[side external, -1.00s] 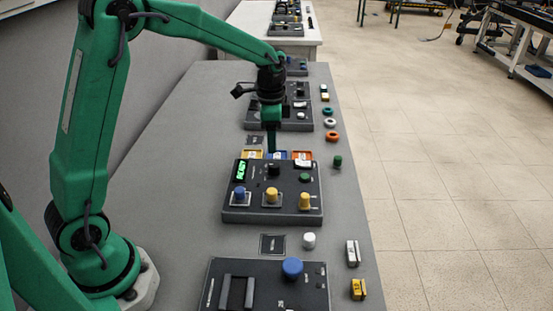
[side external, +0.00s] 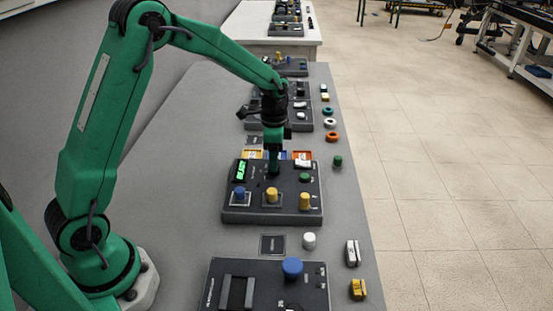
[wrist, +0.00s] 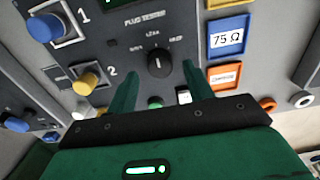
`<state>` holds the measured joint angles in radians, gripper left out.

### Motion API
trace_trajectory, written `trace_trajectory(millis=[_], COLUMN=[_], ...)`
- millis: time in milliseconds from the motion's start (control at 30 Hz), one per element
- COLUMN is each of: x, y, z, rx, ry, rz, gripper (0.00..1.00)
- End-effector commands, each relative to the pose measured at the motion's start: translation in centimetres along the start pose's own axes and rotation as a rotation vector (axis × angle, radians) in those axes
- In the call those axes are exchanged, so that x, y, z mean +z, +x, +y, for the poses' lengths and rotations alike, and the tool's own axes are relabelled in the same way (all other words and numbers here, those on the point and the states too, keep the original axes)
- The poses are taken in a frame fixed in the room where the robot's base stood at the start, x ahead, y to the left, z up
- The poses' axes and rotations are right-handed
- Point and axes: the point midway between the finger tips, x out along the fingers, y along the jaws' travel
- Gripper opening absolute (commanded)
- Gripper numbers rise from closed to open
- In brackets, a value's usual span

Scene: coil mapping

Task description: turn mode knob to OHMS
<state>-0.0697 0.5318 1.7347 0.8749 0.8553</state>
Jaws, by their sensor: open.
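The black mode knob (wrist: 159,64) sits on the dark plug tester panel (wrist: 205,45), with a white pointer line and small labels around it that are too blurred to read surely. In the wrist view my gripper (wrist: 158,80) is open, with one green finger on each side below the knob.
A blue knob (side external: 240,194) and two yellow knobs (side external: 271,195) stand along the panel's near side. A green knob (side external: 304,178) and a white switch (side external: 303,163) are to the right. Coloured bins (side external: 302,154) lie behind. A lit green display (side external: 240,171) is at left.

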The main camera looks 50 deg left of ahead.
Motion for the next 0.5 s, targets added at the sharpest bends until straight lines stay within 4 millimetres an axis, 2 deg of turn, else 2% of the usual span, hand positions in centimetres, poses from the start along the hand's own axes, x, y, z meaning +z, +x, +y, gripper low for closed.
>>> trace_trajectory(millis=[200, 500], x=[0.0, 0.0], y=[2.0, 2.5], z=[0.0, 0.0], rx=[0.002, 0.000], ry=[0.000, 0.000], rz=[-0.002, 0.000], gripper=[0.52, 0.52])
